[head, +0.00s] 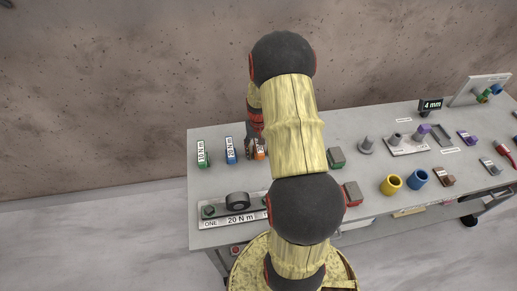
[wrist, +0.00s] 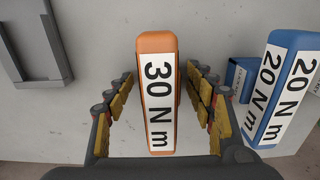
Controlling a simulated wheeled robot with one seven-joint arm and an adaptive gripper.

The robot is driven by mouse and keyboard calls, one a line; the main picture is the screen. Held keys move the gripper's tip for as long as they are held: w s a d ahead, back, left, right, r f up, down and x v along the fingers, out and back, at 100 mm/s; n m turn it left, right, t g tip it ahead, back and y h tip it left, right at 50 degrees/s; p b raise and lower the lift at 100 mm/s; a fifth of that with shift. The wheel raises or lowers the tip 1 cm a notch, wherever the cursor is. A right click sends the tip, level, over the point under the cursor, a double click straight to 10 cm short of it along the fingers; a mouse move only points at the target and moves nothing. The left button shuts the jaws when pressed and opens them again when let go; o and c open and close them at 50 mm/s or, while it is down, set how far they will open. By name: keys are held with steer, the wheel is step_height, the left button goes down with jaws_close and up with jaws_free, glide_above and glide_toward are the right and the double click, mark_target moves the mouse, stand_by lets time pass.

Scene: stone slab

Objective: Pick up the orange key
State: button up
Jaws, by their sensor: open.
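The orange key (wrist: 158,92) is a block with a white label reading "30 N m". In the wrist view it lies between the two yellow-padded fingers of my gripper (wrist: 160,78), with a gap on each side. My gripper is open and does not appear to touch it. In the head view only a small part of the orange key (head: 260,153) shows beside my arm, which hides the rest and most of the gripper.
A blue "20 N m" key (wrist: 284,90) lies right of the gripper in the wrist view. In the head view the blue key (head: 230,150) and a green key (head: 202,154) stand left of the orange one. A "20 N m" fixture (head: 220,222) sits at the table's front edge.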

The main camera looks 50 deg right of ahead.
steer(key=shift+r, duration=0.1)
jaws_close()
stand_by(0.7)
